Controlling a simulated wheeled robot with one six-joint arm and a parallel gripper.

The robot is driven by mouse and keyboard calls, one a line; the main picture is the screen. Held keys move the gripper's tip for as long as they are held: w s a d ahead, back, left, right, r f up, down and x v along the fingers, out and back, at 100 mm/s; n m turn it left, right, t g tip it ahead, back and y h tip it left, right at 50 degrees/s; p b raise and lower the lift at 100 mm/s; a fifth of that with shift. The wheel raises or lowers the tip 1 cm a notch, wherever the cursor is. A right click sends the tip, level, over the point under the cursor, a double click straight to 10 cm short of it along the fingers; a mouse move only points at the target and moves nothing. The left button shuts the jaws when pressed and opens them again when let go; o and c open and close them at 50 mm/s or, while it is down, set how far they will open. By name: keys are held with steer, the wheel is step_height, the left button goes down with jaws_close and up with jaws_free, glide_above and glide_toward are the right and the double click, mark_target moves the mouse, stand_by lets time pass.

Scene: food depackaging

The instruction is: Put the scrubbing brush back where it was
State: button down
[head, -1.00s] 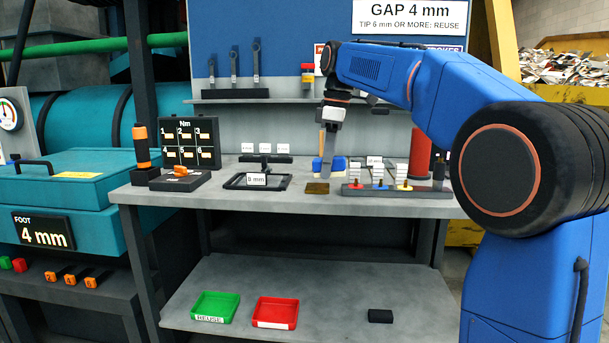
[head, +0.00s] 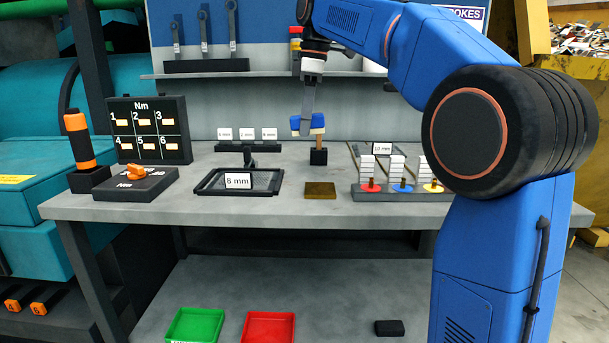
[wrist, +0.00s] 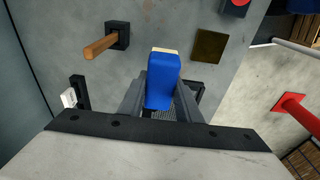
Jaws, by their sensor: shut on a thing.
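The scrubbing brush is a blue block (head: 318,121) with a cream strip along it. It is held above the bench in my gripper (head: 308,127). In the wrist view the brush (wrist: 161,82) sits between the two grey fingers, its cream edge at the far end. In the head view the fingers cover part of it.
A brown square plate (head: 320,190) lies near the bench front. A shelf (head: 215,73) runs behind. Green and red trays stand below.

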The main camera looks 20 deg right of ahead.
steer(key=shift+f, duration=0.1)
glide_toward(304, 175)
steer(key=shift+a+f, duration=0.2)
steer(key=shift+f, duration=1.1)
steer(key=shift+a+f, duration=0.2)
steer(key=shift+f, duration=1.05)
steer(key=shift+f, duration=0.6)
steer(key=c, duration=1.3)
jaws_free()
steer(key=shift+r, duration=0.1)
steer(key=r, duration=0.6)
steer(key=d+r, duration=0.1)
steer(key=r, duration=0.5)
steer(key=s+d+r, duration=0.1)
steer(key=r, duration=0.4)
steer(key=shift+d+r, duration=0.25)
steer(key=shift+r, duration=0.15)
